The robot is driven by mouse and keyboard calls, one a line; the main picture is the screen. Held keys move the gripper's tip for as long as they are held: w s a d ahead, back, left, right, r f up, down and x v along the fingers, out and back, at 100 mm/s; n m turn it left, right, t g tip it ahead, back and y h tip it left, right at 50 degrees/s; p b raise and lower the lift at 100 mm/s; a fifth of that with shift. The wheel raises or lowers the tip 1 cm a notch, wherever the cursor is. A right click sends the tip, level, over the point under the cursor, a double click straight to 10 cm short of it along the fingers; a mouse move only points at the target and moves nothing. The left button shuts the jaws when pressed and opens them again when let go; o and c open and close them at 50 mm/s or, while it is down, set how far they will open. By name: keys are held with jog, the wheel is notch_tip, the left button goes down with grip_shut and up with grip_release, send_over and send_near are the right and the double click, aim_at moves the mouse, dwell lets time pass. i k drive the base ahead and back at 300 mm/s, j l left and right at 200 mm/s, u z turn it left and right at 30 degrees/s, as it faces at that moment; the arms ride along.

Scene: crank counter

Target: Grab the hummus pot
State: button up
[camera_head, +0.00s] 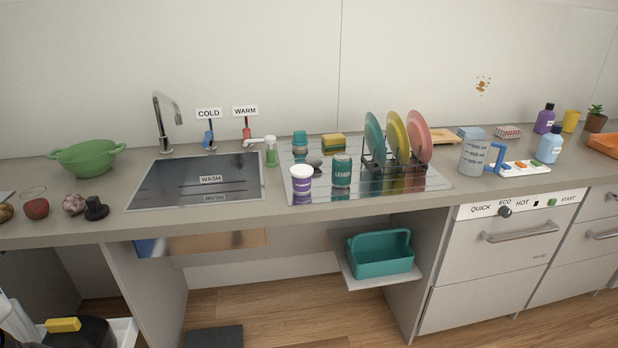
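A small pot with a white lid and a purple body (301,179) stands upright near the front edge of the shiny drainer panel (420,182), right of the sink. It may be the hummus pot, but its label is too small to read. A teal tin marked LEMON (342,172) stands just to its right, apart from it. Nothing covers the pot from the front. My gripper is not in view.
A dish rack with plates (395,160) stands right of the tin. The sink marked WASH (165,185) lies left. A teal caddy (380,254) sits on a low shelf.

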aim_at(301, 174)
jog(key=i+l+u, duration=0.4)
jog(key=i, duration=0.35)
jog(key=i+l+u, duration=0.4)
jog(key=i+l, duration=0.25)
